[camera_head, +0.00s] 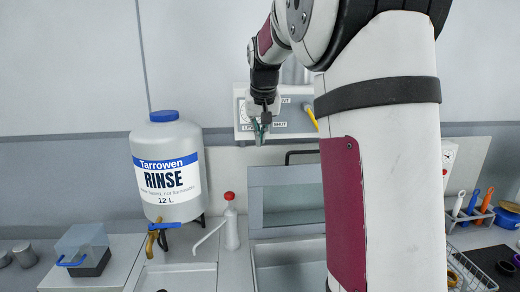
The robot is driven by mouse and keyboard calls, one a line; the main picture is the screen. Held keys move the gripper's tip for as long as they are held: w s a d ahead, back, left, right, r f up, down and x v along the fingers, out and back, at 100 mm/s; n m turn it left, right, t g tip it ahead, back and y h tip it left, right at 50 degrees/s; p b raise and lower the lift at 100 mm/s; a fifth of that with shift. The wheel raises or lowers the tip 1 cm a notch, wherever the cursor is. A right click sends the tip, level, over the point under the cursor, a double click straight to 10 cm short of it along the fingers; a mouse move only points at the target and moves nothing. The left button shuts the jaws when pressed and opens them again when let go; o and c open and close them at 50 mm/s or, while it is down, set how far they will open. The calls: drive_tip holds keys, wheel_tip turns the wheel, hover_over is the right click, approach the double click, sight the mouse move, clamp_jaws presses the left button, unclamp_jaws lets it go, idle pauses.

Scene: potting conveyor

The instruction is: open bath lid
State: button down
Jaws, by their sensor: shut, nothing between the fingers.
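A metal basin (290,262), which looks like the bath, sits in the counter at the centre, partly hidden behind my arm. A grey framed panel (285,197), which looks like its lid, stands raised at the back of the basin. A dark handle (300,154) shows at the panel's top edge, partly hidden by my arm. My gripper (262,134) is shut and empty. In the picture it appears above the panel, in front of a wall-mounted control box; its distance from the panel cannot be told.
A large RINSE jug (167,170) and a red-capped bottle (230,222) stand left of the basin. A clear-lidded box with a blue handle (82,252) is further left. The control box (285,117) is behind. Tools in a rack (474,214) stand at right.

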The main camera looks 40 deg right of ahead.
drive_tip(key=p+x, duration=0.1)
drive_tip(key=x, duration=0.8)
drive_tip(key=shift+w+f, duration=0.15)
drive_tip(key=shift+f, duration=0.1)
drive_tip(key=s+a+p, duration=0.1)
drive_tip(key=s, duration=0.1)
drive_tip(key=s+a+p, duration=0.1)
drive_tip(key=s, duration=0.1)
drive_tip(key=shift+s+a+f, duration=0.1)
drive_tip(key=shift+s+a, duration=0.05)
drive_tip(key=shift+a, duration=0.05)
drive_tip(key=shift+s+a+f, duration=0.2)
drive_tip(key=shift+s, duration=0.05)
drive_tip(key=p, duration=0.5)
approach(261, 168)
drive_tip(key=s+a, duration=0.1)
drive_tip(key=s, duration=0.1)
drive_tip(key=s+a, duration=0.1)
drive_tip(key=shift+s+a+r, duration=0.2)
drive_tip(key=shift+s+r, duration=0.05)
drive_tip(key=shift+s, duration=0.1)
